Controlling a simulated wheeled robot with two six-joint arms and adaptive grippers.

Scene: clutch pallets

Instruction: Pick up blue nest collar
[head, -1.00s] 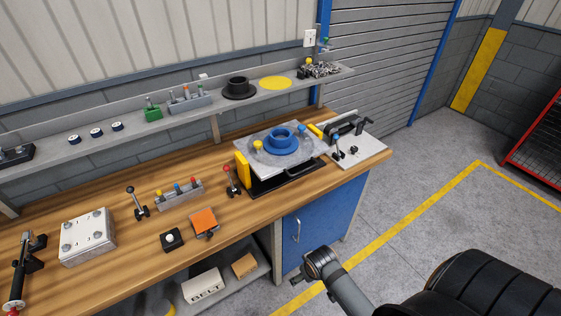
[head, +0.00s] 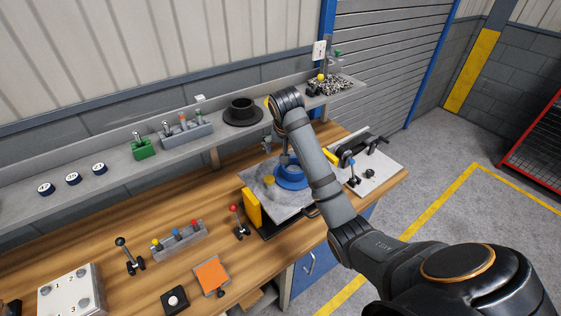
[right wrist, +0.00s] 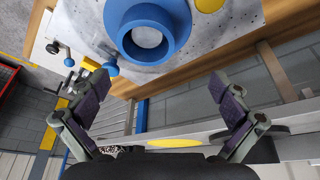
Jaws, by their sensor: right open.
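The blue nest collar (head: 291,182), a flanged ring, sits on a grey metal plate (head: 262,196) towards the right end of the bench. My right arm crosses in front and hides part of it. In the right wrist view the collar (right wrist: 181,32) is at the top centre, its round hole showing grey. My right gripper (right wrist: 160,84) is open and empty, its two fingers wide apart. In that view the collar lies above the fingertips, not between them. In the head view the gripper is mostly hidden behind my wrist, near the collar. My left gripper is not in view.
A yellow block (head: 252,208) stands at the plate's left edge. A red-knobbed lever (head: 238,222) is beside it. A white board with a clamp (head: 366,172) is to the right. The shelf behind holds a black flanged part (head: 242,113).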

